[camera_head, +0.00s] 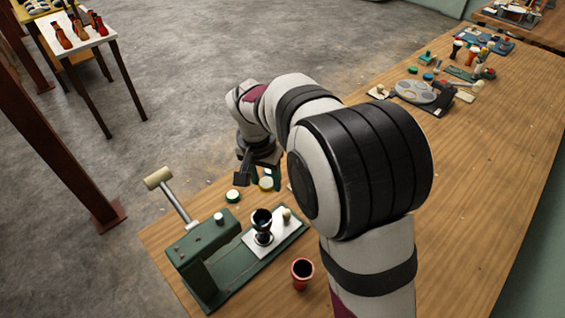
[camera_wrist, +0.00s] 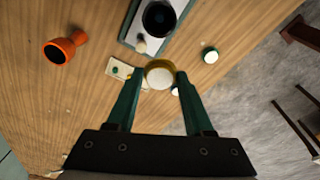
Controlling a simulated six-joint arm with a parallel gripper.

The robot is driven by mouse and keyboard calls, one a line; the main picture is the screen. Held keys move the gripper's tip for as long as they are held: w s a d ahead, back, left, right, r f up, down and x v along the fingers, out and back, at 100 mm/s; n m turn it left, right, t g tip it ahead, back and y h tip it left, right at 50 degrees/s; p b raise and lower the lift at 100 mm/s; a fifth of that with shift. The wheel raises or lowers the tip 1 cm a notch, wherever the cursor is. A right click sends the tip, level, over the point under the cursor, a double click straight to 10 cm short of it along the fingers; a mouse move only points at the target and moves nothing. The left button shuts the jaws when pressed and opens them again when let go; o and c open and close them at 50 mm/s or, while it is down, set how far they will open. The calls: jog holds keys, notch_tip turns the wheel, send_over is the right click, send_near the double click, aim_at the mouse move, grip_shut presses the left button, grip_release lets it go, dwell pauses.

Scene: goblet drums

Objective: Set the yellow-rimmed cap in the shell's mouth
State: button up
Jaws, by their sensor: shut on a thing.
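My gripper (camera_wrist: 164,78) is shut on the yellow-rimmed cap (camera_wrist: 160,72), a pale disc with a yellow edge between the green fingertips. In the head view the cap (camera_head: 266,184) shows below my gripper (camera_head: 262,177), just beyond the press. The shell (camera_head: 262,217) is dark and goblet-shaped, upright on the press's white plate, with its mouth open upward. In the wrist view the shell (camera_wrist: 160,18) is at the top, apart from the cap, its mouth dark. The cap's underside is hidden.
A green press (camera_head: 205,250) with a lever stands by the table edge. A green-rimmed cap (camera_head: 233,196) lies beside it. A red shell (camera_head: 302,270) stands to its right, appearing orange in the wrist view (camera_wrist: 65,47). A small card (camera_wrist: 120,70) lies near the fingers. Several items crowd the far table.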

jog(key=s+a+r, duration=0.1)
jog(key=s, duration=0.4)
jog(key=shift+f, duration=2.7)
jog(key=shift+f, duration=0.2)
jog(key=o, duration=1.4)
jog(key=shift+o, duration=0.2)
jog(key=shift+o, duration=0.7)
notch_tip(320, 180, up, 6)
